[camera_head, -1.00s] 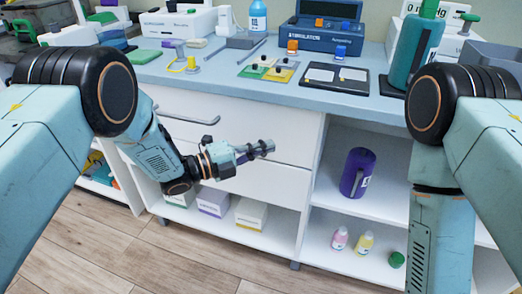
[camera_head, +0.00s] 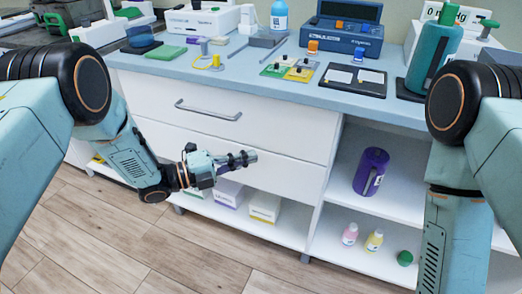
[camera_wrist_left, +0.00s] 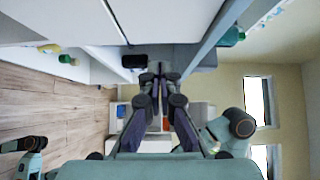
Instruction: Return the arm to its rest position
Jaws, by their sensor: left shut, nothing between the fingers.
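My left arm comes in from the left in the head view and bends in front of the white cabinet (camera_head: 160,88). My left gripper (camera_head: 250,157) is shut and empty, apart from the drawer fronts. In the left wrist view its two fingers (camera_wrist_left: 158,70) meet at the tips with nothing between them. My right arm hangs down at the right edge of the head view. The right gripper is out of view.
The blue counter (camera_head: 205,65) holds a stimulator case (camera_head: 345,40), a black tray (camera_head: 352,80) and a teal bottle (camera_head: 432,55). A purple jug (camera_head: 371,172) and small bottles (camera_head: 374,240) stand on open shelves. Wooden floor (camera_head: 110,240) is clear at front left.

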